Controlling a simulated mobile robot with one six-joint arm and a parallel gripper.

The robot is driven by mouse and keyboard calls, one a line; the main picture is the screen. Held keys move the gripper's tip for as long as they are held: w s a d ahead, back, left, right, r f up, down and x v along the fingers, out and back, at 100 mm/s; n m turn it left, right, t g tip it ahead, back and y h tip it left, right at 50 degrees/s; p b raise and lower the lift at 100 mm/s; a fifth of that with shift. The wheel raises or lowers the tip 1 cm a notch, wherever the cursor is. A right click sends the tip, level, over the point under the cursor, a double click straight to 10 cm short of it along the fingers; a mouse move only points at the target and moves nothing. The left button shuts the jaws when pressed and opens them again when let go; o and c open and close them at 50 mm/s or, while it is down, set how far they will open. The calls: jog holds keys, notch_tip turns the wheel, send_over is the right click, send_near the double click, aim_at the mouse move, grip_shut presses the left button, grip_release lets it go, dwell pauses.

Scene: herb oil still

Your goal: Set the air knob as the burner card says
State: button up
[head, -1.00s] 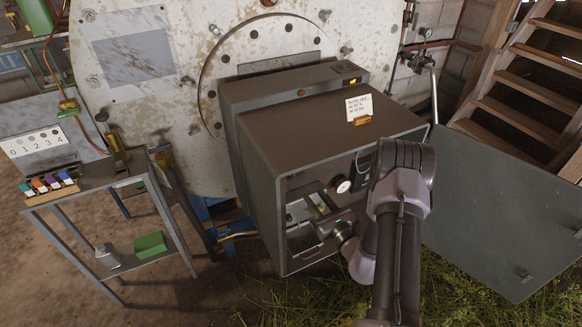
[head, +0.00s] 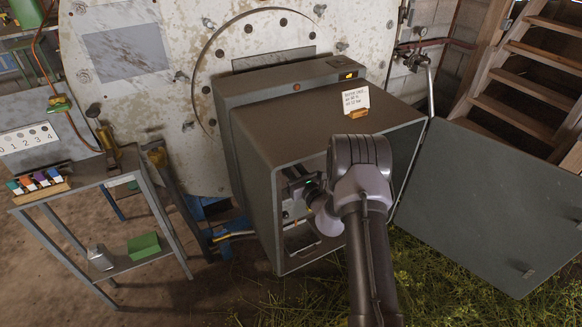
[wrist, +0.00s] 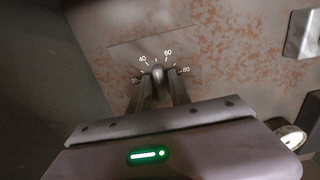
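The air knob (wrist: 158,74) is a small grey knob on a rust-speckled panel, with a scale around it whose marks 40, 60 and 80 are readable. It points up, roughly between 40 and 60; its exact setting is hard to tell. My gripper (wrist: 160,82) has one finger on each side of the knob, with a gap visible at least on the right. In the head view my gripper (head: 296,186) is inside the open burner box (head: 262,185); the knob is hidden there. The burner card (head: 355,99) stands on the box top; its small print is too blurred to read surely.
The box's open door (head: 490,205) spreads out at the right. A pale box (wrist: 303,33) and part of a round gauge (wrist: 289,138) are right of my gripper in the wrist view. A metal stand (head: 110,178) with coloured tags is at the left.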

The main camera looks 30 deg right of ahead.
grip_shut()
jog(key=m+p, duration=0.2)
jog(key=m, duration=0.3)
jog(key=shift+d+f, duration=0.1)
jog(key=shift+o, duration=2.1)
grip_release()
jog(key=shift+s+p, duration=0.15)
jog(key=shift+p, duration=0.15)
